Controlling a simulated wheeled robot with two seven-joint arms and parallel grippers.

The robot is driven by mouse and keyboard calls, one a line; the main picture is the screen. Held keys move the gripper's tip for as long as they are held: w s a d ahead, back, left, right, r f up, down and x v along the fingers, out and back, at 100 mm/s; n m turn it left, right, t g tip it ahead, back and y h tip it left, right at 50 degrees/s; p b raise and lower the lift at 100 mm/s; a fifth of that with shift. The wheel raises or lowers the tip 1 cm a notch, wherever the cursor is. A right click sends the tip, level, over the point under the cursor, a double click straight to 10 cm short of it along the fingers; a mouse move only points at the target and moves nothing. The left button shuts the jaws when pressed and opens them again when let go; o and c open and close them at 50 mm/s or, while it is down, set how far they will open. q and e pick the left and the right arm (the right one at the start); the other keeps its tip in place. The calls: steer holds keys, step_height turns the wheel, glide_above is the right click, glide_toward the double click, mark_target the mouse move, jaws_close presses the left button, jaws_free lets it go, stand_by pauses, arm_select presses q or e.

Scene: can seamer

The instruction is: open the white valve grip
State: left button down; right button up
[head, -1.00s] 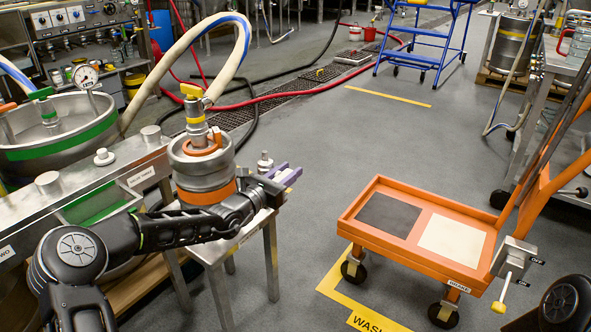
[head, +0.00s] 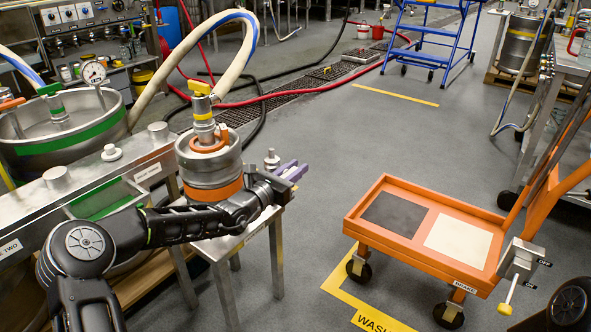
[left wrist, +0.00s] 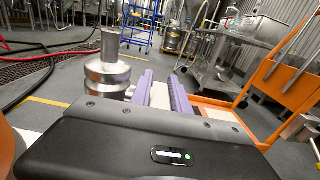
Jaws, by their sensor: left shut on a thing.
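My left gripper (head: 291,171) has purple fingers and lies low beside the steel keg (head: 211,168) at the near stand, next to a small metal fitting (head: 271,157). In the left wrist view the purple fingers (left wrist: 162,92) are closed around a white piece (left wrist: 159,97), which I take for the white valve grip. Its full shape is hidden between the fingers. The fitting (left wrist: 108,72) stands just left of the fingers there, upright and shiny. My right gripper is not in view.
An orange cart (head: 383,251) with a dark and a cream panel stands to the right. A steel counter (head: 98,170) and an open vat (head: 62,140) are at the left. A pale hose (head: 178,60) arches behind the keg. The floor between stand and cart is clear.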

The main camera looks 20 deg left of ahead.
arm_select(q)
steer(key=shift+t+b, duration=0.35)
steer(key=shift+t, duration=0.35)
steer(key=shift+s+r+t+h+b, duration=0.15)
steer(key=shift+t+h+b, duration=0.4)
steer(key=shift+t, duration=0.45)
steer(key=shift+a+r+t+h, duration=0.1)
steer(key=shift+r+t+h, duration=0.3)
steer(key=shift+t, duration=0.4)
steer(key=shift+s+r, duration=0.1)
steer(key=c, duration=1.5)
jaws_free()
